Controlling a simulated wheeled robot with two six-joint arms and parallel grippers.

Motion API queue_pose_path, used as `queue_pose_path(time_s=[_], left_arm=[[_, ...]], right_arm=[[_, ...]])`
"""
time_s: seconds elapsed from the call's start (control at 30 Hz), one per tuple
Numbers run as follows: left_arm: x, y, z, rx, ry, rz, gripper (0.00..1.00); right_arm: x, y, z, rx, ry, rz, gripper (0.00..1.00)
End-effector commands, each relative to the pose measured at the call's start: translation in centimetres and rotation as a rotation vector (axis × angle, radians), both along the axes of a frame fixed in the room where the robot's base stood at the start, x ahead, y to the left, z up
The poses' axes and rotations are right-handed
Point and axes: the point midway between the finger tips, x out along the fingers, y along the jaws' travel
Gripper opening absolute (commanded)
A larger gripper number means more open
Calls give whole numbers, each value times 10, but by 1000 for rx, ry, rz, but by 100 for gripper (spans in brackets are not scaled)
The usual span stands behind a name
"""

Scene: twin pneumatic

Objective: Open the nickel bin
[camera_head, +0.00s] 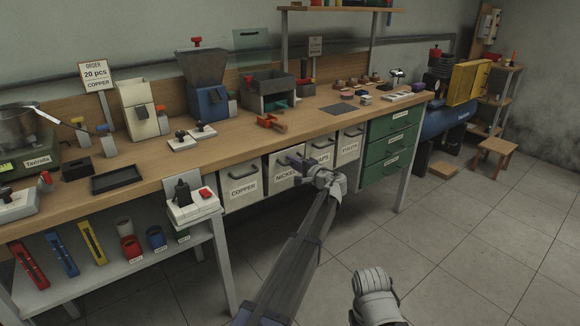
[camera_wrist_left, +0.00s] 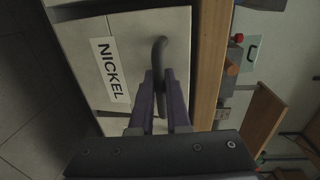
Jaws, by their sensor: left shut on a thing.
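The nickel bin (camera_head: 284,177) is a white-fronted drawer under the workbench, with a black-on-white NICKEL label. Its front looks about level with the copper bin (camera_head: 241,184) beside it. In the left wrist view the nickel bin's front (camera_wrist_left: 132,62) shows with its dark curved handle (camera_wrist_left: 160,62). My left gripper (camera_head: 292,159) is at the nickel bin's handle, and in the left wrist view its purple fingers (camera_wrist_left: 163,88) are shut on that handle. The inside of the bin is hidden. My right gripper's fingers are out of view.
The wooden bench top (camera_head: 235,140) lies just above the bins. To the right are two more white bins, the nearer partly behind my arm, then green drawers (camera_head: 389,147). The tiled floor (camera_head: 440,240) in front is clear.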

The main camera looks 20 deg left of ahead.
Motion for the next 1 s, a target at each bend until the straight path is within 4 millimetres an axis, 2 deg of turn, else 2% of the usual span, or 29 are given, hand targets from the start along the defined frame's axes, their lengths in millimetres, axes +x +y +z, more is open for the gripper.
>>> queue_pose_path(time_s=[0.03, 0.5, 0.7, 1.0], left_arm=[[-6, -5, -14, 24, -18, 0, 0], [-32, -39, -40, 276, -218, 1, 0], [-39, -49, -45, 324, -256, -1, 0], [-44, -55, -51, 326, -258, 0, 0]], right_arm=[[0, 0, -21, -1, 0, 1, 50], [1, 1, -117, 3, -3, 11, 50], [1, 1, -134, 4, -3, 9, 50], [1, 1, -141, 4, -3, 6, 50]])
